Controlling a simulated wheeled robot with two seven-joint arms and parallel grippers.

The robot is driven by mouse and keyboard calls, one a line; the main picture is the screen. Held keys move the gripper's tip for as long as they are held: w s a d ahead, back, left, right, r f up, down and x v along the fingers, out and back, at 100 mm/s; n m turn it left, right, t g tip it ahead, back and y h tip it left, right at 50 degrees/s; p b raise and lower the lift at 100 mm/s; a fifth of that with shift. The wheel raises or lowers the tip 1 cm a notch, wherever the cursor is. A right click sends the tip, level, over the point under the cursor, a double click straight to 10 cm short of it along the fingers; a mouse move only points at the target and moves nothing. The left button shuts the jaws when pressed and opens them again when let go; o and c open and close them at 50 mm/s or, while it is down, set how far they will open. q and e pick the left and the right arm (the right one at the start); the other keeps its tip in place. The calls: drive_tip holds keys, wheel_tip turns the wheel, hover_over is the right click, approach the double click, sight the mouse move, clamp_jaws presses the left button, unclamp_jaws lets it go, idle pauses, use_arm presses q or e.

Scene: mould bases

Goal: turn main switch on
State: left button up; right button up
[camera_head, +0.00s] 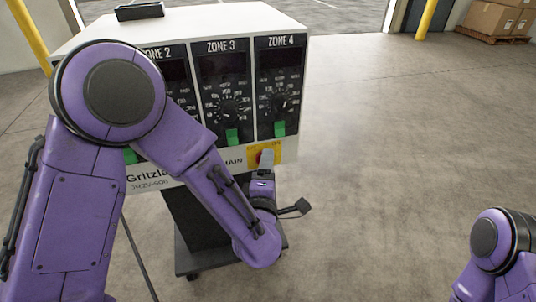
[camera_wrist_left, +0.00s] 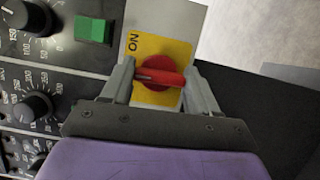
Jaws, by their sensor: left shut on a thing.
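The main switch is a red rotary knob (camera_wrist_left: 160,77) on a yellow plate (camera_wrist_left: 178,48) in the left wrist view. "ON" is printed near the plate's upper left corner. The knob's handle lies across that picture, nearly level. My left gripper (camera_wrist_left: 158,78) has one finger at each end of the handle and is shut on it. In the head view the yellow plate (camera_head: 252,149) sits at the lower right of the controller's front, beside the word "MAIN". My left gripper (camera_head: 266,162) reaches it there and hides most of the knob. My right gripper is out of the picture.
The white controller box (camera_head: 285,20) has black zone panels with dials and green switches (camera_head: 280,128). It stands on a dark wheeled base (camera_head: 190,262). A small black object (camera_head: 140,11) lies on top. Open concrete floor is to the right. Boxes on a pallet (camera_head: 492,20) are far off.

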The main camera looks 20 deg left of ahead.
use_arm(q)
drive_tip(key=shift+r+m+g+y+p, duration=0.15)
drive_tip(key=shift+m+g+p, duration=0.5)
drive_tip(key=shift+m+p, duration=1)
drive_tip(key=shift+f+m+g+y+p, duration=0.1)
drive_tip(key=shift+m+g+p, duration=0.65)
drive_tip(key=shift+p, duration=1.75)
drive_tip(key=shift+r+m+g+y+p, duration=0.15)
drive_tip(key=shift+m+g+p, duration=0.35)
drive_tip(key=shift+m+p, duration=1.25)
drive_tip(key=shift+f+n+p, duration=0.15)
drive_tip(key=shift+n+p, duration=0.1)
drive_tip(key=shift+p, duration=0.1)
drive_tip(key=o, duration=1.1)
drive_tip(key=shift+c, duration=0.2)
drive_tip(key=p+v, duration=0.1)
drive_tip(key=v, duration=0.9)
drive_tip(key=shift+s, duration=0.3)
drive_tip(key=shift+d, duration=0.1)
